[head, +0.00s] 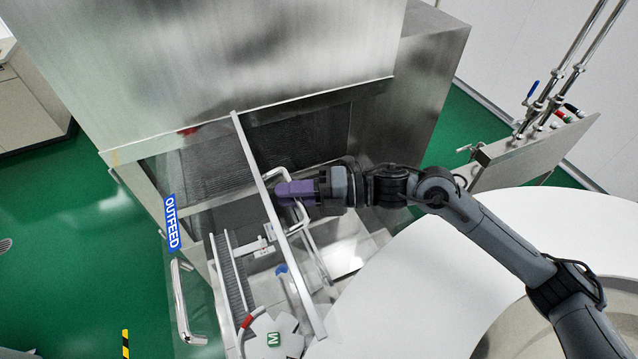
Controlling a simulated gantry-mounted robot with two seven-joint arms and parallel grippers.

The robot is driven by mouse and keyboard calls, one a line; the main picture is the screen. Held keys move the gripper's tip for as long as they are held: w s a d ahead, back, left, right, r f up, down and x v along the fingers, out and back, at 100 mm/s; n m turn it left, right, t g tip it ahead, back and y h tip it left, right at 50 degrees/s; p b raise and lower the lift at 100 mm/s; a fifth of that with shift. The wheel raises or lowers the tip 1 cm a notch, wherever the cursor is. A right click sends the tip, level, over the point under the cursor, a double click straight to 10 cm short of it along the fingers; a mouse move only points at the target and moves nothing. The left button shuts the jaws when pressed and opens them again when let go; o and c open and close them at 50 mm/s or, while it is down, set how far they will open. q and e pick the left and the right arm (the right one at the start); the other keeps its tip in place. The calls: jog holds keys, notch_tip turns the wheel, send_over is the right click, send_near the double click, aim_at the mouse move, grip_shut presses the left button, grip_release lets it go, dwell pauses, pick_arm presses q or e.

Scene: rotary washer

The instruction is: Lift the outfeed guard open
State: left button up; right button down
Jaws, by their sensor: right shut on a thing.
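The outfeed guard shows as a clear panel with a blue "OUTFEED" label (171,222) on the left side of the steel machine. A chrome handle (182,302) sits on the clear panel below the label. A long pale metal edge bar (262,190) runs down the middle of the opening. My right gripper (283,194), with purple fingers, reaches in from the right and is shut on a pale bar handle (301,222) beside that edge bar. The fingers partly hide the grip. I cannot tell exactly how this handle joins the guard. My left gripper is not in view.
The steel housing (210,60) rises behind the opening. A large white round surface (440,270) lies at lower right, under my right arm. A steel panel with buttons and pipes (530,150) stands at right. Green floor (60,240) is clear at left.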

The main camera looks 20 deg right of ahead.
aim_at(275, 202)
jog(key=a, duration=0.1)
jog(key=a+f+b, duration=0.1)
jog(key=a, duration=0.1)
jog(key=shift+s, duration=0.15)
jog(key=shift+a+r, duration=0.1)
jog(key=shift+a, duration=0.05)
jog(key=c, duration=1.1)
grip_release()
